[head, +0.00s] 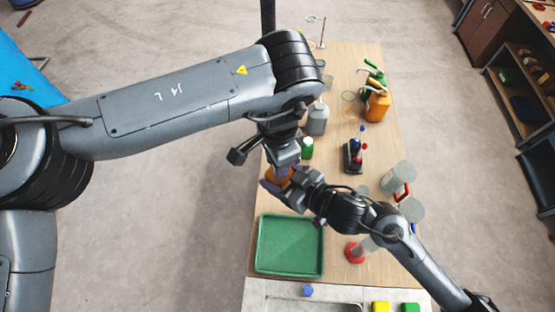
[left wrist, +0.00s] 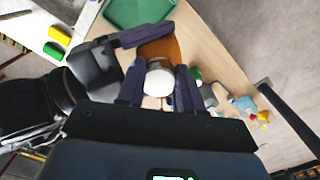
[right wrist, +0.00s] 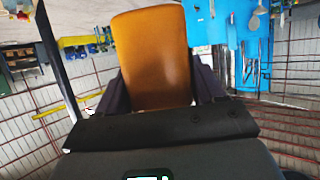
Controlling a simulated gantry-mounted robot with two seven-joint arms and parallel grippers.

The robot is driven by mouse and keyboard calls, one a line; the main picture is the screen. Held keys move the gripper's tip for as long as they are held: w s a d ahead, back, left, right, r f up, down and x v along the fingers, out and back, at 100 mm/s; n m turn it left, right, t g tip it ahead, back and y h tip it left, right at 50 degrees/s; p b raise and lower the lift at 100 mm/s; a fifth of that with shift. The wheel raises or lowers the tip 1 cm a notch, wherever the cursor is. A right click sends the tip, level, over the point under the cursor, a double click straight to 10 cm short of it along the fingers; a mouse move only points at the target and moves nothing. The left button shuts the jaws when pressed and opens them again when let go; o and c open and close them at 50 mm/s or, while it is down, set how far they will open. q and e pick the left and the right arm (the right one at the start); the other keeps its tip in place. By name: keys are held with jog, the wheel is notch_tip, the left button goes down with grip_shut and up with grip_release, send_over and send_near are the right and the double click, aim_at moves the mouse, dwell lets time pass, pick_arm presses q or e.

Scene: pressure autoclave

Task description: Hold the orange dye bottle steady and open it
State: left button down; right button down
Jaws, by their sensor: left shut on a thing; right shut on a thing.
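The orange dye bottle (head: 277,175) is between my two grippers above the wooden table, partly hidden by them in the head view. My right gripper (right wrist: 163,92) is shut on the body of the bottle (right wrist: 152,50), with one finger on each side. In the left wrist view the bottle's orange body (left wrist: 160,49) shows behind its white cap (left wrist: 159,84). My left gripper (left wrist: 158,88) is shut on the cap, with its fingers on both sides. The cap appears to sit on the bottle; the joint between them is not clear.
A green tray (head: 262,262) lies on the table just in front of the grippers. Behind them stand a green bottle (head: 307,148) and a grey bottle (head: 318,120). A black rack (head: 350,163), glassware (head: 399,176) and a orange container (head: 378,106) are to the right.

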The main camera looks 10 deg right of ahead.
pick_arm(q)
jog(key=shift+d+r, duration=0.2)
jog(key=shift+d, duration=0.05)
jog(key=shift+r, duration=0.85)
jog(key=shift+a+r, duration=0.15)
